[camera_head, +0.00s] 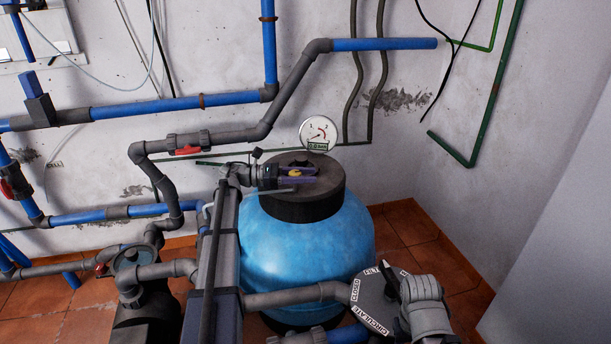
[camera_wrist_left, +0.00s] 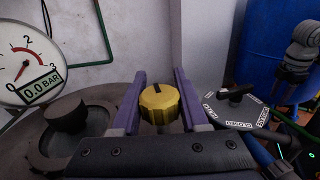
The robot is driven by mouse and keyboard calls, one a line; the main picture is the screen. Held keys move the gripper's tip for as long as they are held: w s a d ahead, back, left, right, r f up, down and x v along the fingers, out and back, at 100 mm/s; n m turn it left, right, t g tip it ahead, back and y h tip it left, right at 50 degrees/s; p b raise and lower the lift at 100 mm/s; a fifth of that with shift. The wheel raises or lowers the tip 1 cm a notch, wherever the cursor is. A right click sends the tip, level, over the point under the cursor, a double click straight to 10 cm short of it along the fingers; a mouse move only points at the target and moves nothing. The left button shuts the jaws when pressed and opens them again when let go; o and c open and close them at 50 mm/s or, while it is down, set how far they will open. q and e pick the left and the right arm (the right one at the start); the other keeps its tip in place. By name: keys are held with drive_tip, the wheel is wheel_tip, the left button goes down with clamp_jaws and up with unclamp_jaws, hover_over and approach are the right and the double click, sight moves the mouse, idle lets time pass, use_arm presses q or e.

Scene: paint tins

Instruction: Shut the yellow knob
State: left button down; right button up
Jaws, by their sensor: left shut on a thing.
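The yellow knob (camera_wrist_left: 159,103) has ribbed sides and a dark mark across its top. It stands between the two purple fingers of my left gripper (camera_wrist_left: 158,100), which is shut on it. In the head view, the yellow knob (camera_head: 295,173) shows as a small spot between the fingers of my left gripper (camera_head: 298,180), above the dark lid of the blue tank. The fingers hide most of the knob there.
A round pressure gauge (camera_head: 318,134) stands just behind the knob and reads 0.0 bar. The blue tank (camera_head: 305,245) is below. A labelled dial with a black handle (camera_wrist_left: 235,108) is to the right. Blue and grey pipes (camera_head: 180,105) run along the wall.

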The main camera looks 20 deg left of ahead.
use_arm(q)
drive_tip(key=shift+c, duration=2.1)
unclamp_jaws()
drive_tip(key=shift+d, duration=0.1)
drive_tip(key=v, duration=0.7)
drive_tip(key=shift+s+a, duration=0.15)
drive_tip(key=shift+a, duration=0.25)
